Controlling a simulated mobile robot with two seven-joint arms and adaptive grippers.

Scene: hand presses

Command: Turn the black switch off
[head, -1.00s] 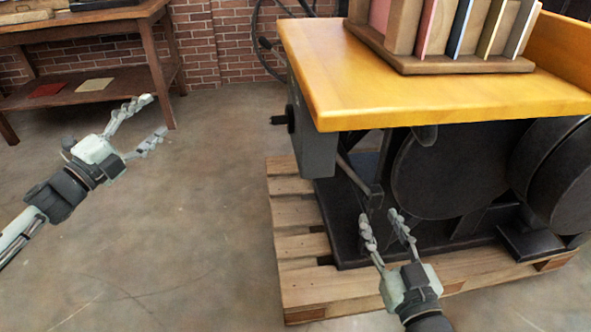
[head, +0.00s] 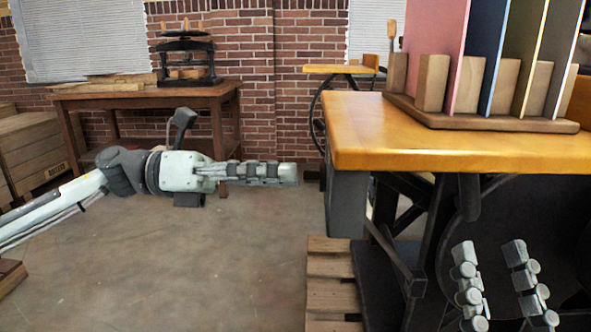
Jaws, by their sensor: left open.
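The black switch (head: 313,174) is a small dark knob sticking out from the left side of the grey box (head: 346,205) under the yellow tabletop. My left gripper (head: 290,173) points right at the switch's height in the picture, its tips just left of it. I see its fingers edge-on, one over the other; it is open and holds nothing. I cannot tell whether it touches the switch. My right gripper (head: 489,252) is open and empty at the lower right, in front of the machine, its fingers pointing up.
The yellow tabletop (head: 440,135) carries a wooden rack (head: 480,114) with coloured boards. The machine stands on a wooden pallet (head: 330,285). A brown table (head: 130,98) with a black press (head: 184,58) stands at the back left. The concrete floor between is clear.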

